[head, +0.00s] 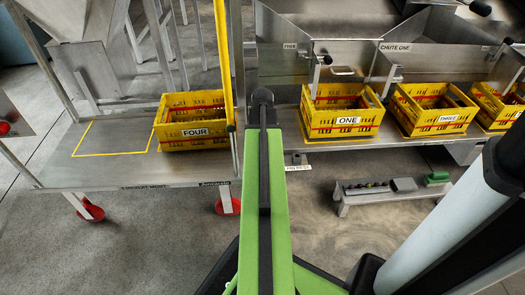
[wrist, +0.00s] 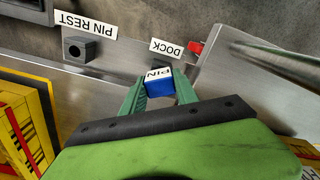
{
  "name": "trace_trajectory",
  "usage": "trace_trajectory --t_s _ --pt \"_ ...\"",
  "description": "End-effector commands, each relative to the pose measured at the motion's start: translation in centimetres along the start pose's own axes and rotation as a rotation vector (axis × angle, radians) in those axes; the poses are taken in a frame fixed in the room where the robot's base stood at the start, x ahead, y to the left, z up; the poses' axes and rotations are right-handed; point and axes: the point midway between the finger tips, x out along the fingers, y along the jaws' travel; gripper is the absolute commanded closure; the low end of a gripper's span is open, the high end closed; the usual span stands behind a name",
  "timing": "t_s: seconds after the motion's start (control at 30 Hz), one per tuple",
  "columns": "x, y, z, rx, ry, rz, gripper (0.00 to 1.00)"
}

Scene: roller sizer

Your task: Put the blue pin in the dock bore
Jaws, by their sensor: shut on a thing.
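The blue pin (wrist: 159,85), with a white top marked PIN, is between the green fingers of my gripper (wrist: 160,92) in the wrist view. The gripper is shut on it. The DOCK label (wrist: 167,48) lies just beyond the pin. A small dark patch shows right behind the pin's top, but the dock bore itself is hidden. I cannot tell whether the pin's lower end is in the bore or above it. In the head view my arm covers the gripper and pin.
A grey block with a dark hole, the pin rest (wrist: 78,49), stands left of the dock beside its PIN REST label (wrist: 86,24). A red piece (wrist: 196,48) and a metal plate (wrist: 245,75) are close right. Yellow crates stand either side, including crate FOUR (head: 194,132) and crate ONE (head: 347,120).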

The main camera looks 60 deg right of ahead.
Motion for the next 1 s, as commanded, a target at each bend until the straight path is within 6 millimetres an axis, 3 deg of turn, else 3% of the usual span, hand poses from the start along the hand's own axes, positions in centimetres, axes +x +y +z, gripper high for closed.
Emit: trace_trajectory --t_s 0.13,0.17,0.33,0.73,1.0 --pt "0.5 0.0 0.0 0.0 0.0 0.0 1.0" --pt "0.4 0.0 0.0 0.0 0.0 0.0 0.6" --pt "0.3 0.0 0.0 0.0 0.0 0.0 0.39" --pt "-0.2 0.0 0.0 0.0 0.0 0.0 0.39" --pt "-4.6 0.0 0.0 0.0 0.0 0.0 0.39"
